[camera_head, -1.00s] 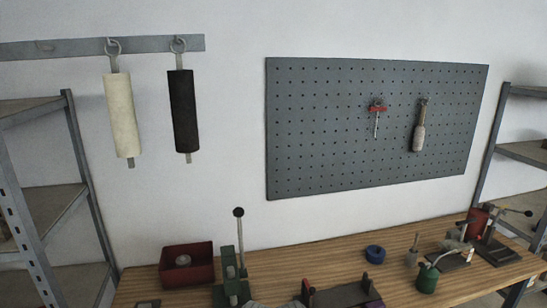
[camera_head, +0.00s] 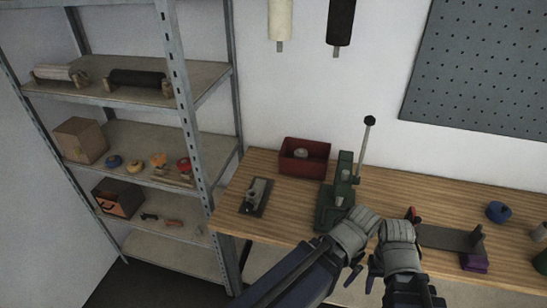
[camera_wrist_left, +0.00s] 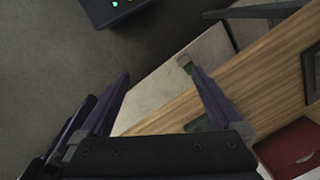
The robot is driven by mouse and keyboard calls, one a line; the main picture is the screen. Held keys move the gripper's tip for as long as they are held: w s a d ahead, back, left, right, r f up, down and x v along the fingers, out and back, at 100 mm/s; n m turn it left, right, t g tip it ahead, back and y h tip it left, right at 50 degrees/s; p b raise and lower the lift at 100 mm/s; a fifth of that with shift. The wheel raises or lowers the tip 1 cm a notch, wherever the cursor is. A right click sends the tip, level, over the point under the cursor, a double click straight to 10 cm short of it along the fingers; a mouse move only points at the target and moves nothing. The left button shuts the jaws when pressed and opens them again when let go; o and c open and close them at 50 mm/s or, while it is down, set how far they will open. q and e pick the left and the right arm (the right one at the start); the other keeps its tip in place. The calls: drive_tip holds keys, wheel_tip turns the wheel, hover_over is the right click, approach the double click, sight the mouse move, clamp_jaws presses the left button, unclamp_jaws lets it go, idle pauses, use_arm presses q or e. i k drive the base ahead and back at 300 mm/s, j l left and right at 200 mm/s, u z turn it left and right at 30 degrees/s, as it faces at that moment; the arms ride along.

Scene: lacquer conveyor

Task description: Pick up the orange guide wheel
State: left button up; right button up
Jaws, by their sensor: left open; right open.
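The orange guide wheel (camera_head: 158,160) appears to be the small orange piece on the middle board of the shelf rack at the left of the head view. It sits between other small coloured wheels and is too small to see in detail. My right gripper (camera_head: 374,275) is over the front of the workbench, far to the right of the wheel, open and empty. My left gripper (camera_wrist_left: 158,80) is open in the left wrist view, with nothing between its fingers. Both grippers are well apart from the wheel, which does not show in the left wrist view.
Blue (camera_head: 113,161) and red (camera_head: 183,164) wheels share the board with a cardboard box (camera_head: 80,140). The rack's upright (camera_head: 180,110) stands near the red wheel. The workbench (camera_head: 262,165) carries a red bin (camera_head: 290,164) and a green lever press (camera_head: 327,215).

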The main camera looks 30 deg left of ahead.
sight(158, 159)
drive_tip(key=u, duration=1.9)
